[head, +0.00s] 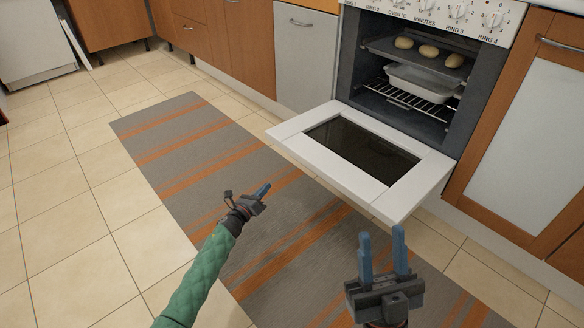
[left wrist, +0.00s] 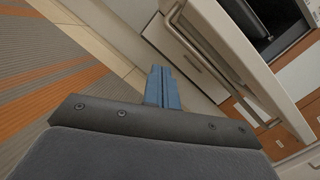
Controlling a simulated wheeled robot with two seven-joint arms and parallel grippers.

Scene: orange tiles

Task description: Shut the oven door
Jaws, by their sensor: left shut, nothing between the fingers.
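The oven door (head: 284,130) is white with a dark glass pane and hangs fully open, about level, in front of the oven (head: 354,60). In the left wrist view the door (left wrist: 243,52) shows at the upper right with a long bar handle (left wrist: 205,62) along it. My left gripper (head: 263,190) is shut and empty, left of the door and apart from it; its blue fingers show in the left wrist view (left wrist: 162,88). My right gripper (head: 382,250) is open and empty, in front of the door's near right corner, its fingers pointing up in the picture.
Inside the oven, bread rolls (head: 428,51) lie on an upper tray and a white dish (head: 420,84) sits on a wire rack (head: 408,102). A striped rug (head: 180,135) covers the tiled floor before the door. Cabinets (head: 530,130) flank the oven.

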